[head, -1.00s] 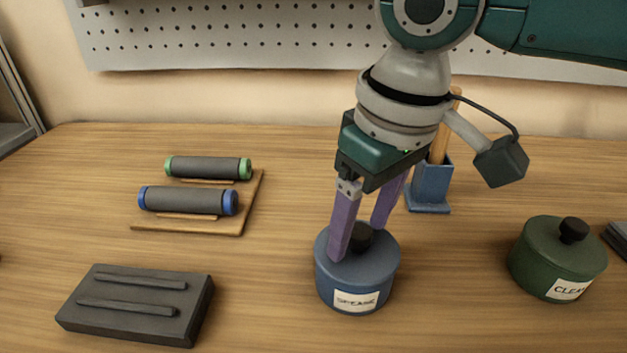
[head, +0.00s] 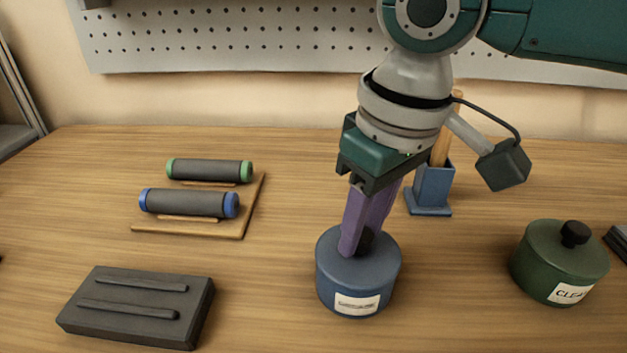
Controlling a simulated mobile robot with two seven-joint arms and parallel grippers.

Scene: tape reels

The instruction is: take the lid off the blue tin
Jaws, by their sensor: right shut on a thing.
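The blue tin (head: 335,285) stands upright on the table with a pale label on its front. Its blue lid (head: 335,245) is on it, with a dark knob (head: 366,238) on top, partly hidden behind the fingers. My right gripper (head: 357,245) points down from above with its purple fingers shut on the knob. The lid sits on the tin with no gap that I can see. My left gripper is not in view.
A green tin (head: 545,270) with a dark knob stands to the right. A blue holder (head: 433,187) is close behind the gripper. Two rollers (head: 185,203) lie on a wooden rack at left, and a dark grooved block (head: 140,310) lies in front. Bare table lies between block and blue tin.

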